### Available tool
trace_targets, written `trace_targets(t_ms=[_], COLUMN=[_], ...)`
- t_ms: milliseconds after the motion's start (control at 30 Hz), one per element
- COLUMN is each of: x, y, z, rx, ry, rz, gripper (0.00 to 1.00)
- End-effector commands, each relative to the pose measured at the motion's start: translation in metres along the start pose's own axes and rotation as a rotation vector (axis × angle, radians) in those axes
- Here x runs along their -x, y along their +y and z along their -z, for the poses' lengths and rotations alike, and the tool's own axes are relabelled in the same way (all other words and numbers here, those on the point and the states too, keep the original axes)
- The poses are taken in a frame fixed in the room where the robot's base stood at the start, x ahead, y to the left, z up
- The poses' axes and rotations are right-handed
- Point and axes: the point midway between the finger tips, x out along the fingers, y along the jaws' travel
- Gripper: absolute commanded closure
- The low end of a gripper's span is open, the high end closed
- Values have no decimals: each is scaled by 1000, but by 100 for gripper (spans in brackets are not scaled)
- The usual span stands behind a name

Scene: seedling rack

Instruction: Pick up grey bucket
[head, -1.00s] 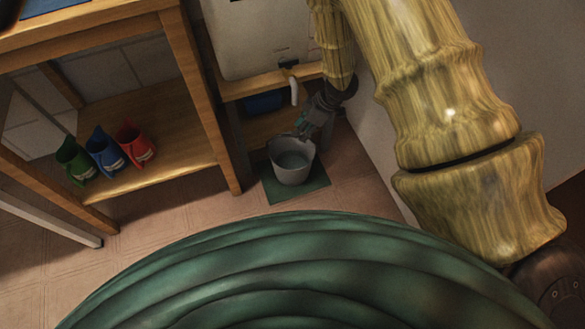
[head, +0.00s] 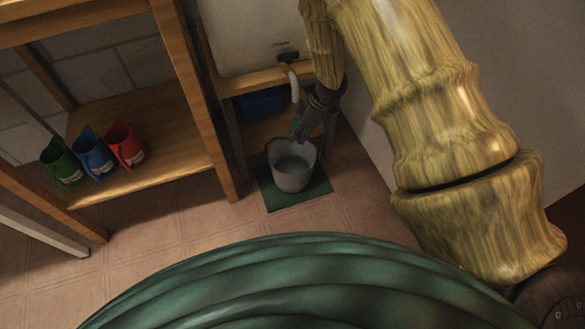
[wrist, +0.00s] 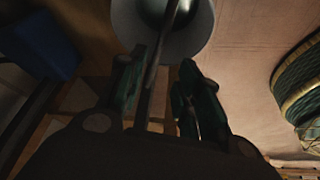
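The grey bucket (head: 291,178) stands upright on a green mat (head: 316,193) on the floor, below the spout of a white tank. Its inside looks pale, perhaps with liquid. My gripper (head: 299,130) is just above and behind its far rim in the head view. In the wrist view, the bucket (wrist: 201,32) is at the top, beyond the fingertips. My gripper (wrist: 158,75) shows there with two dark green fingers apart. A thin dark strip, perhaps the bucket's handle, runs through the gap between them. I cannot tell whether either finger touches it.
A white tank (head: 240,40) with a pale spout (head: 294,85) stands on a wooden stand close to my gripper. A blue object (head: 262,101) is below it. Green, blue and red jugs (head: 124,146) stand on a low wooden shelf at left. A wall is at right.

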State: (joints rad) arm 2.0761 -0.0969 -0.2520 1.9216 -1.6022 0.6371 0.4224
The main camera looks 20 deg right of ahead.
Motion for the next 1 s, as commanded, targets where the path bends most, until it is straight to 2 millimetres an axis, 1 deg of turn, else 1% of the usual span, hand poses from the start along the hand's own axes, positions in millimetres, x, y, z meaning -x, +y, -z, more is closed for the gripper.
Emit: trace_targets(t_ms=[167, 267, 467, 600, 700, 900, 967, 1000], x=[-8, -16, -38, -53, -55, -55, -55, -55], y=[1, 2, 8, 8, 8, 8, 8, 8], z=[0, -1, 1, 1, 2, 2, 2, 2], rx=[0, 0, 0, -1, -1, -1, -1, -1], ry=[0, -1, 1, 0, -1, -1, -1, -1], rz=[-1, 0, -1, 0, -1, -1, -1, -1], gripper=[66, 66, 66, 66, 66, 66, 77, 84])
